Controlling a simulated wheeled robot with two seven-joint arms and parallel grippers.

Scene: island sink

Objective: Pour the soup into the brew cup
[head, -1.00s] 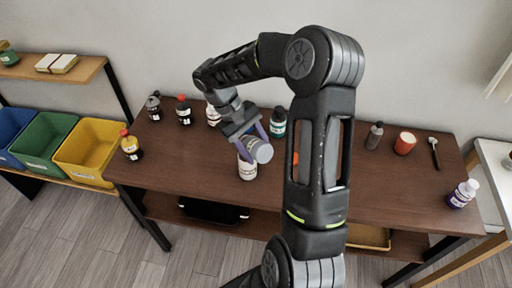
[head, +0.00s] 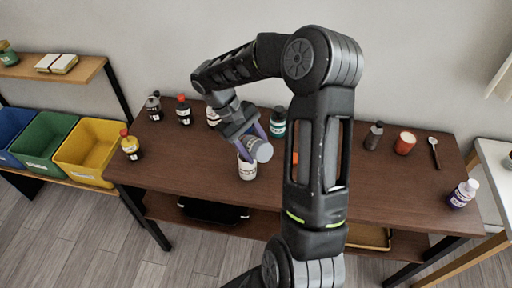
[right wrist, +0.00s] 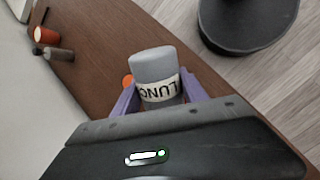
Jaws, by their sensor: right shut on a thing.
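My right gripper (head: 255,139) is shut on a grey container (head: 261,151). The container is tilted in the head view, above and just right of the white brew cup (head: 247,171), whose rim it partly covers. I cannot tell whether they touch. The right wrist view shows the container (right wrist: 153,68) between the purple fingers, with a white label reading "LUNC" upside down. No soup shows. My left gripper is not in view.
The brown table (head: 390,190) carries several bottles at its back and left, including a teal one (head: 277,122). An orange cup (head: 404,143) and a dark spoon (head: 434,152) lie to the right. A purple bottle (head: 462,193) stands at the right end. My right arm hides the middle.

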